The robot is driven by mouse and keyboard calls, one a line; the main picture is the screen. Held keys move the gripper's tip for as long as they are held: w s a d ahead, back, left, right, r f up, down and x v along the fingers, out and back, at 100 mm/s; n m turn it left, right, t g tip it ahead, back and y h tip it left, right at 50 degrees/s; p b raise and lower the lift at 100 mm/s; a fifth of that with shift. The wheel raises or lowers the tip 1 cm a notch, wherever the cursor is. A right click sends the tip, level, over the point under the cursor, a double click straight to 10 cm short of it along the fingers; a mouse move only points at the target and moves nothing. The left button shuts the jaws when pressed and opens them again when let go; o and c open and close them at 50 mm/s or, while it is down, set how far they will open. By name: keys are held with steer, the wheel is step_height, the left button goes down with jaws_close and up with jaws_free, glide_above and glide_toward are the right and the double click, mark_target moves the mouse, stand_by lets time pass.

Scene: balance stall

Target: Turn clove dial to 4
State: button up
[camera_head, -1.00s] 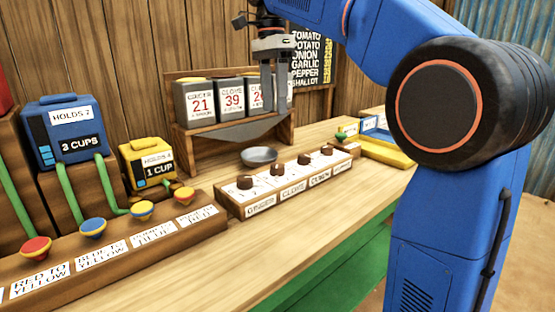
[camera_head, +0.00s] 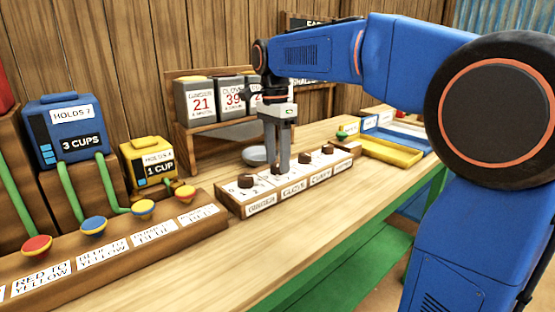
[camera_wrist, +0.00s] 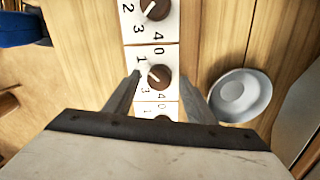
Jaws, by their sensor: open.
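The clove dial is a small dark brown knob (camera_wrist: 159,77) with a white pointer line, on a white numbered face. It is the second dial from the left on the wooden dial block (camera_head: 222,205), above the CLOVE label (camera_head: 293,190). My gripper (camera_head: 277,170) points straight down over it. In the wrist view the open fingertips (camera_wrist: 160,74) stand on either side of the knob, apart from it. The pointer slants toward the picture's left. The left finger covers part of the face, so the number it meets is unclear. In the head view the fingers partly hide the knob.
A grey bowl (camera_head: 253,156) sits behind the block. Spice bins with number cards (camera_head: 201,102) stand on a shelf behind. A yellow tray (camera_head: 390,152) lies to the right.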

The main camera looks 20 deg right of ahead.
steer(key=shift+f, duration=0.3)
steer(key=c, duration=1)
steer(key=shift+c, duration=0.2)
